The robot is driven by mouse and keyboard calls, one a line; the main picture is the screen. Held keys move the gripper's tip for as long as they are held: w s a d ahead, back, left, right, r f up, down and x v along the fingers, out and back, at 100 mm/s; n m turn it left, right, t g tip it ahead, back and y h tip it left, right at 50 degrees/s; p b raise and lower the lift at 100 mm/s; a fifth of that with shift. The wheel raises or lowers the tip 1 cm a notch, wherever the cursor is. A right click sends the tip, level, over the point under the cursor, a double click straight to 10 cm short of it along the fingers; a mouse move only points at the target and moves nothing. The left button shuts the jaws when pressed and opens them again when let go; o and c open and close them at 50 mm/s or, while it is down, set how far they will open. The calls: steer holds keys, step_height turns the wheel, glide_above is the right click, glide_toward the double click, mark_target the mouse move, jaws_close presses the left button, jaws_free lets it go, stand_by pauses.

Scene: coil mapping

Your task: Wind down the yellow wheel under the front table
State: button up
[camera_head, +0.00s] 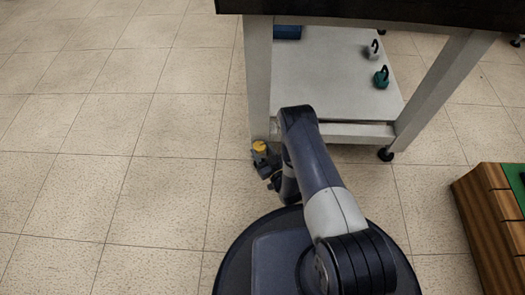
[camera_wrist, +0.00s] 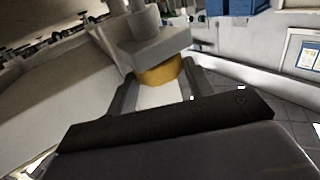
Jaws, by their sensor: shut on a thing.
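The yellow wheel (camera_head: 260,147) sits at the foot of the front table's near left leg in the head view. In the wrist view the yellow wheel (camera_wrist: 160,74) shows as a band under a grey block, between the two dark fingers. My gripper (camera_wrist: 160,85) is shut on it, with one finger at each side; it also shows in the head view (camera_head: 262,157). The front table (camera_head: 258,80) has a dark top and pale legs. The lower part of the wheel is partly hidden by my gripper.
The table's lower shelf (camera_head: 325,85) carries a green weight (camera_head: 381,77), a grey weight (camera_head: 371,50) and a blue box (camera_head: 287,32). A black caster (camera_head: 385,154) is under the right leg. The tiled floor at left is clear.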

steer(key=shift+a+m+h, duration=0.1)
steer(key=shift+m+h, duration=0.2)
steer(key=shift+h, duration=0.2)
steer(key=m+t+h, duration=0.1)
steer(key=m+h, duration=0.1)
steer(key=h, duration=0.1)
steer(key=a+m+t+h, duration=0.1)
steer(key=m+h, duration=0.1)
steer(key=h, duration=0.1)
steer(key=shift+s, duration=0.2)
steer(key=m+h, duration=0.1)
steer(key=h, duration=0.1)
steer(key=m+h, duration=0.1)
steer(key=h, duration=0.1)
steer(key=shift+a+m, duration=0.35)
steer(key=shift+m, duration=0.05)
steer(key=shift+w+a+m+g+h, duration=0.15)
steer(key=shift+m+g+h, duration=0.15)
steer(key=shift+m+h, duration=0.7)
steer(key=shift+a+m+g+h, duration=0.1)
steer(key=shift+m+g+h, duration=0.3)
steer(key=shift+h, duration=1)
steer(key=shift+m+h, duration=0.4)
steer(key=o, duration=0.7)
